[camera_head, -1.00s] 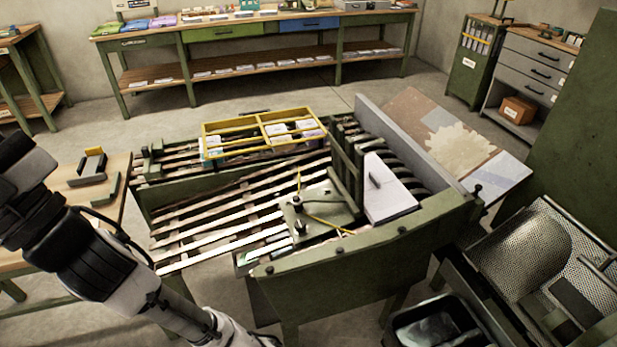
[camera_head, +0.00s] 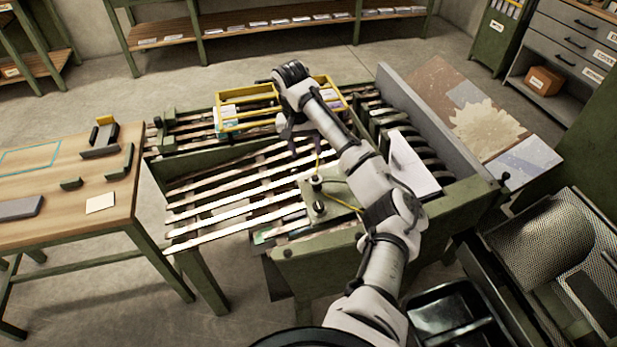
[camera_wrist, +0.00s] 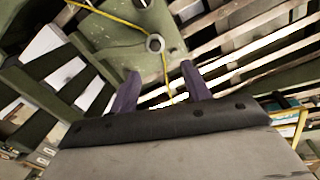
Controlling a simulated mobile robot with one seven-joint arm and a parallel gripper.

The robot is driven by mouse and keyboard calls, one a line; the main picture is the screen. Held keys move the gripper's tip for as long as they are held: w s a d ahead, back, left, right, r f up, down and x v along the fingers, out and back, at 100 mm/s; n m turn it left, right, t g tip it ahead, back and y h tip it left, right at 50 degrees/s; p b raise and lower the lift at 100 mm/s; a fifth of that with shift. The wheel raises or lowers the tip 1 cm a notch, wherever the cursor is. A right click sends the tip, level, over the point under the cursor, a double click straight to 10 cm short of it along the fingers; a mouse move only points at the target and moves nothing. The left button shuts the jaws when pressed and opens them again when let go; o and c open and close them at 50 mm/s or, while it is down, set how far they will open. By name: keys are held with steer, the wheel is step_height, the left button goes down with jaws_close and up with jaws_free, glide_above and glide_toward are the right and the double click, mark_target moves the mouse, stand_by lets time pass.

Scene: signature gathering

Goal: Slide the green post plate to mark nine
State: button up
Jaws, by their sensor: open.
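The green post plate (camera_head: 331,197) lies on the slatted bed of the machine, toward its front right. Two dark-topped posts stand on it, and a yellow cord runs from it. In the wrist view the plate (camera_wrist: 125,18) fills the upper middle, with a round post (camera_wrist: 155,43) just ahead of my fingers. My gripper (camera_head: 304,143) hangs above the slats behind the plate. Its two purple fingers are apart and empty in the wrist view (camera_wrist: 160,72); I cannot tell their height over the plate. I cannot read any mark nine.
A yellow frame (camera_head: 246,95) stands at the bed's back, close to my wrist. A white block (camera_head: 412,165) lies right of my forearm. A green side wall (camera_head: 330,262) bounds the front. A wooden table (camera_head: 60,220) stands left, and a black bin (camera_head: 455,318) at front right.

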mark_target(315, 177)
steer(key=d+f, duration=0.1)
steer(key=f, duration=0.3)
steer(key=d+f, duration=0.1)
steer(key=f, duration=0.4)
steer(key=d+f, duration=0.1)
steer(key=f, duration=0.3)
steer(key=shift+s+f+p, duration=0.15)
steer(key=shift+f+p, duration=0.15)
steer(key=shift+f, duration=0.05)
steer(key=shift+c, duration=0.2)
jaws_close()
